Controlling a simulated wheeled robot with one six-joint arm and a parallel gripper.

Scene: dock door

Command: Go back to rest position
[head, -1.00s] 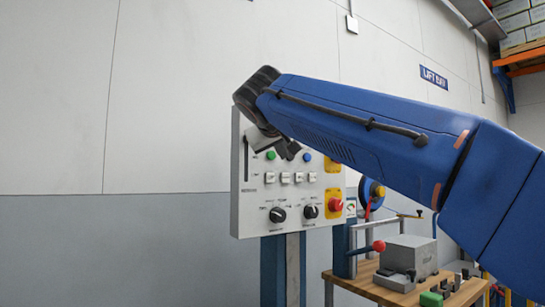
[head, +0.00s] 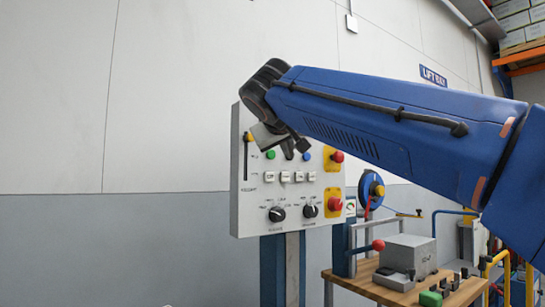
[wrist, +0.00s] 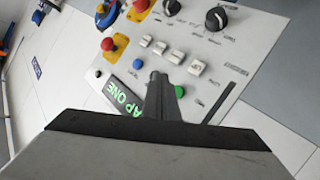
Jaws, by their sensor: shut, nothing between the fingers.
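My gripper (head: 296,150) is shut and empty, tilted downward in front of the upper part of a light grey control panel (head: 240,218). In the wrist view the closed dark fingers (wrist: 160,82) lie over the panel face, and I cannot tell the exact gap to it. The panel has a green button (head: 271,155), a blue button (head: 307,155), a row of white switches (head: 285,176), two black knobs (head: 278,214) and two red buttons on yellow plates (head: 335,203). A slider (head: 247,160) runs along its left side. A display with green letters (wrist: 123,96) shows in the wrist view.
A wooden bench (head: 345,277) with a grey block-shaped fixture (head: 409,252) and a red-knobbed lever (head: 378,245) stands right of the panel's post. A blue reel (head: 370,189) is behind it. Yellow railings (head: 529,283) stand far right. The left side before the wall is clear.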

